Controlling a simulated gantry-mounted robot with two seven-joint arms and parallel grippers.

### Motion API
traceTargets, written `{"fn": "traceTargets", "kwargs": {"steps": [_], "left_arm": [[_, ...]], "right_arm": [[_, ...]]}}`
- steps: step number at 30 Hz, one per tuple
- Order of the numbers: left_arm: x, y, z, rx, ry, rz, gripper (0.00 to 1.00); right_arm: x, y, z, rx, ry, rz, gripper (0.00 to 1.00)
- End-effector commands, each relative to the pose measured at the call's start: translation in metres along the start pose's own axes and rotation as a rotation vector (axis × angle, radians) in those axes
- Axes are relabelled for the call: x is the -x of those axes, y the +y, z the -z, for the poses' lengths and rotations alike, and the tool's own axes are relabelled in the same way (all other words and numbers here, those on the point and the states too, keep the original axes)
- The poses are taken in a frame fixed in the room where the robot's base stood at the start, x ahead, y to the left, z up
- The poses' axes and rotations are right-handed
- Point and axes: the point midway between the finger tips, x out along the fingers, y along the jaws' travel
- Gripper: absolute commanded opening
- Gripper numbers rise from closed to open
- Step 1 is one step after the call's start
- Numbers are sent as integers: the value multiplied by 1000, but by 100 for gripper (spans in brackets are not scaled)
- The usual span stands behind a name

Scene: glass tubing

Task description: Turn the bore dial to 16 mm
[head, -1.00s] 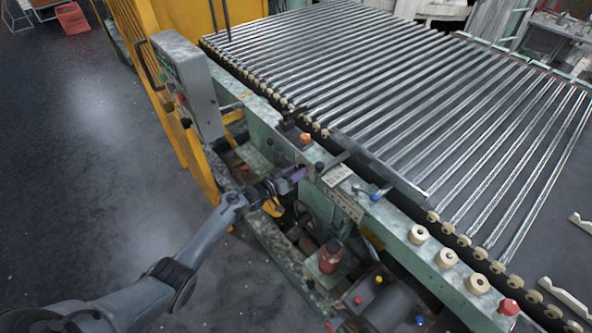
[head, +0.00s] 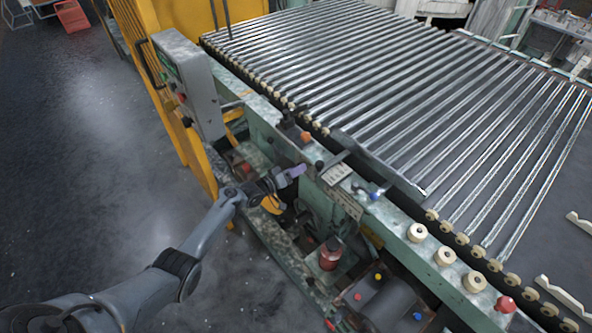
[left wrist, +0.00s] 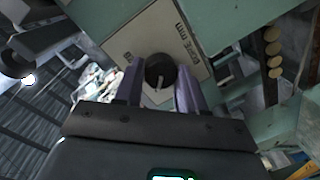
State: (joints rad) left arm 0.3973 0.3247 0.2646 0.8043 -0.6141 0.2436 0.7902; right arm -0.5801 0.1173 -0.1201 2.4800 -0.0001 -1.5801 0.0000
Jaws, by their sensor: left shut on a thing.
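The bore dial (left wrist: 160,72) is a round black knob with a white pointer line. It sits on a pale plate (left wrist: 190,35) with dark lettering in the left wrist view. The pointer points toward the bottom of that view; the scale numbers are too small to read. My left gripper (left wrist: 160,88) has its two purple fingers on either side of the knob, shut on it. In the head view my left gripper (head: 294,172) is at the front of the green machine beam, and I cannot make out the dial there. My right gripper is not in view.
The green beam (head: 398,232) carries several cream rollers (head: 445,257) and a red knob (head: 506,306). Glass tubes lie across the conveyor behind it. A grey control box (head: 190,85) stands left of the gripper. Open dark floor (head: 90,170) lies left.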

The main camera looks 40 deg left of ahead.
Motion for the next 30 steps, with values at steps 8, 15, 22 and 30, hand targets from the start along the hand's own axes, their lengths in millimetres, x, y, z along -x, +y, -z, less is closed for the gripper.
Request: {"fn": "traceTargets", "kwargs": {"steps": [8, 15, 22, 30], "left_arm": [[0, 0, 0, 2, 0, -1, 50], [0, 0, 0, 1, 0, 0, 65], [3, 0, 0, 0, 0, 0, 65], [36, 1, 1, -1, -1, 1, 65]], "right_arm": [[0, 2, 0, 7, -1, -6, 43], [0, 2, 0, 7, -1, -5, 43], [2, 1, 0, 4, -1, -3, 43], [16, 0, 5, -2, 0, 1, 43]]}}
